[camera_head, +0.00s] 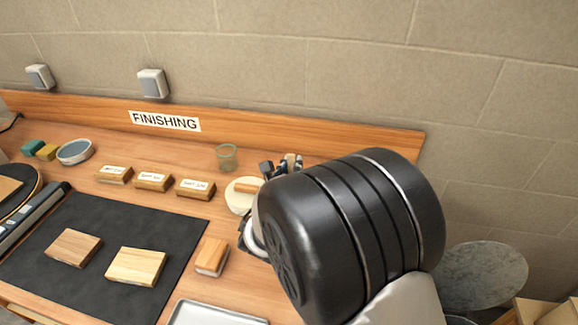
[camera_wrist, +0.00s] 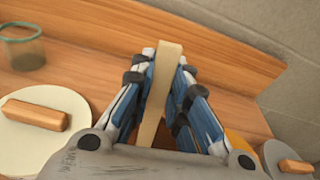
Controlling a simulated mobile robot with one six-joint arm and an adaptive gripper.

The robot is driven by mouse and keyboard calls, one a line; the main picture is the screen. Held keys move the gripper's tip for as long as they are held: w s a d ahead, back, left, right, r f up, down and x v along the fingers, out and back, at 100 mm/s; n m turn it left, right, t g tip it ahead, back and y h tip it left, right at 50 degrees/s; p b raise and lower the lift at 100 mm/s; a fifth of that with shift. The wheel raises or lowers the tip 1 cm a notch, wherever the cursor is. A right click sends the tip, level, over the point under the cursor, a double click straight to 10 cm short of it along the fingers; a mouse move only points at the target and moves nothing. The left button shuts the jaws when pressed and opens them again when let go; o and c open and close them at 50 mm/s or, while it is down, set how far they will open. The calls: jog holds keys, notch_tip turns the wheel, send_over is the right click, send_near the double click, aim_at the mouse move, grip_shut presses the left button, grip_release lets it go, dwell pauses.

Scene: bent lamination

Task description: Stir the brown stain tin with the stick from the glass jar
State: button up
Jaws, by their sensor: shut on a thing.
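My gripper (camera_wrist: 165,62) is shut on a pale flat wooden stick (camera_wrist: 158,85), which stands between the fingers in the wrist view. In the head view my gripper (camera_head: 281,166) is mostly hidden behind my dark wrist. The glass jar (camera_head: 227,157) stands near the back of the bench, left of my gripper; it also shows in the wrist view (camera_wrist: 22,50). No stick shows in it. A dark brown patch shows low between the fingers in the wrist view, but I cannot tell whether it is the brown stain tin. The stick's lower end is hidden.
A cream disc (camera_wrist: 45,135) with a wooden bar on it lies left of my gripper. A grey disc (camera_wrist: 290,160) with a wooden bar is at the right. Labelled wooden blocks (camera_head: 153,181), a black mat (camera_head: 105,240) and a metal tray (camera_head: 215,314) lie further left and front.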

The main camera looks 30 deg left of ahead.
aim_at(293, 159)
jog(key=shift+d, duration=0.15)
jog(key=shift+r, duration=0.15)
jog(key=shift+r+p, duration=1.15)
jog(key=shift+r, duration=0.7)
jog(key=shift+r+p, duration=1.55)
jog(key=shift+r, duration=0.95)
